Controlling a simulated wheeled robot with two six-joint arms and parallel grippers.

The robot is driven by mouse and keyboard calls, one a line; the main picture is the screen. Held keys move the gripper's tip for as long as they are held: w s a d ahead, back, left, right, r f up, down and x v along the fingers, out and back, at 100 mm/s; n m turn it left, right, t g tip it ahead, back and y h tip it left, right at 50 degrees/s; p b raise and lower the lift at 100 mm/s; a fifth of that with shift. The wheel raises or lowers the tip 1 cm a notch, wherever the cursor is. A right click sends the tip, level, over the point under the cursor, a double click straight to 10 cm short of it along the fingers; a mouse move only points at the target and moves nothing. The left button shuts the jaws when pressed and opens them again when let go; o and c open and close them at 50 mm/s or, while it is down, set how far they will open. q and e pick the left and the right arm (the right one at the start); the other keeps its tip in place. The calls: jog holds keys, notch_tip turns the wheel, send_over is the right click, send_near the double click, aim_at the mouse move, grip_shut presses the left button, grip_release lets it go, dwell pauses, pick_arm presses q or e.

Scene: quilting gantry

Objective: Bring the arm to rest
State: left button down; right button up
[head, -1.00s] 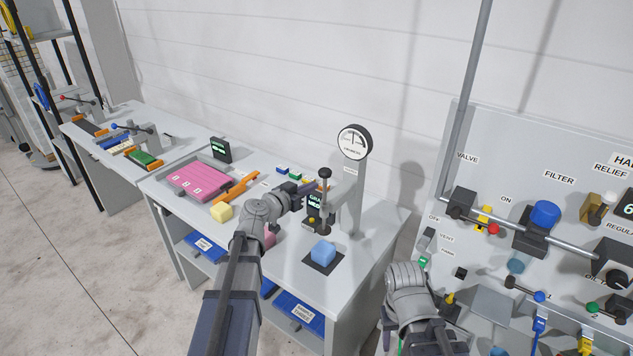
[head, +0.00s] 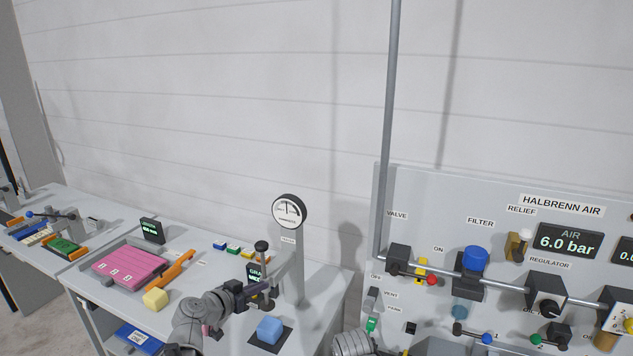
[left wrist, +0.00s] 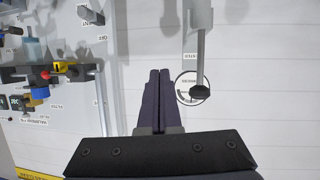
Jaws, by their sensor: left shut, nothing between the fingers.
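My left arm reaches in from the bottom of the head view over the bench. Its gripper (head: 266,288) is in front of the stand of a round dial gauge (head: 289,211), partly lost against dark parts there. In the left wrist view the left fingers (left wrist: 161,75) lie side by side, shut with nothing between them. The gauge also shows in that view (left wrist: 184,97), right of the fingers. A grey link of my right arm shows at the bottom edge of the head view; the right gripper is out of view.
The bench holds a blue cube (head: 269,330) on a dark pad, a yellow cube (head: 155,299), a pink slab (head: 128,267) in a tray and an orange bar (head: 171,271). An air panel (head: 465,200) with valves and knobs stands at the right.

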pick_arm(q)
jog(key=s+d+f+m+g+y+b, duration=0.1)
jog(key=s+d+f+g+b, duration=0.25)
jog(key=s+d+f, duration=0.45)
jog(key=s+d+f+g+b, duration=0.2)
jog(key=s+d+f+g, duration=0.4)
jog(key=f, duration=0.4)
jog(key=s+f+n+g+y+b, duration=0.2)
jog(key=s+f+y, duration=0.4)
jog(key=s, duration=0.3)
jog(key=shift+s+a+f+g+y+b, duration=0.4)
jog(key=shift+g+b, duration=0.15)
jog(key=shift+b, duration=0.5)
